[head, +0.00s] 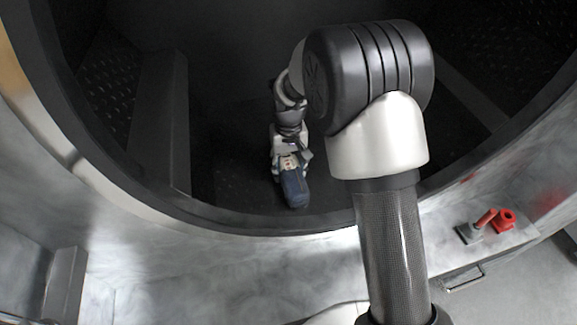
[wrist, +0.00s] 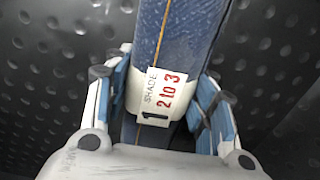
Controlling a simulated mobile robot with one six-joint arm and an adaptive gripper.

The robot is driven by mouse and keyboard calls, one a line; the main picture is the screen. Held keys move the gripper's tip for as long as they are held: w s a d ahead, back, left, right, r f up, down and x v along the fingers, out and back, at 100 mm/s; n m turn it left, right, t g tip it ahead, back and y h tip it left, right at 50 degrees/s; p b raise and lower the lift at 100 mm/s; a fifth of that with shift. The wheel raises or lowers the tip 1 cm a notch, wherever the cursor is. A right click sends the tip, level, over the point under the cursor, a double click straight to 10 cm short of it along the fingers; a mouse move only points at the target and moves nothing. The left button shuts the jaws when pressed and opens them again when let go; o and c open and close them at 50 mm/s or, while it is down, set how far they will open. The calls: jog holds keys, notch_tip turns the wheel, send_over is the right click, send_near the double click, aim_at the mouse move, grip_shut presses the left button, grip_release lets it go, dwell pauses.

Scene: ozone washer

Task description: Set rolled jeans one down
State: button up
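The rolled jeans (head: 294,187) are a dark blue denim roll inside the drum. The roll's lower end is hidden by the gripper body. I cannot tell whether the roll touches the drum floor.
The dark drum floor (head: 235,150) has dimples and is bare around the roll. A raised rib (head: 160,125) stands at the left. The drum's round rim (head: 270,222) curves below my arm.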

aim_at(289, 162)
jog(key=o, duration=0.4)
jog(key=shift+c, duration=0.2)
jog(key=shift+r, duration=0.15)
jog(key=s+d+r+t+p, duration=0.1)
jog(key=s+r+p, duration=0.1)
jog(key=r, duration=0.7)
jog(key=s+d+r+p, duration=0.1)
jog(key=s+d+r, duration=0.1)
jog(key=r, duration=0.8)
jog(key=s+d+r+m+t, duration=0.1)
jog(key=s+d+r, duration=0.2)
jog(key=s, duration=0.9)
jog(key=s+d+r+m+t, duration=0.1)
jog(key=s+d, duration=0.4)
jog(key=s, duration=0.8)
jog(key=shift+r+t, duration=0.8)
jog(key=shift+r, duration=0.1)
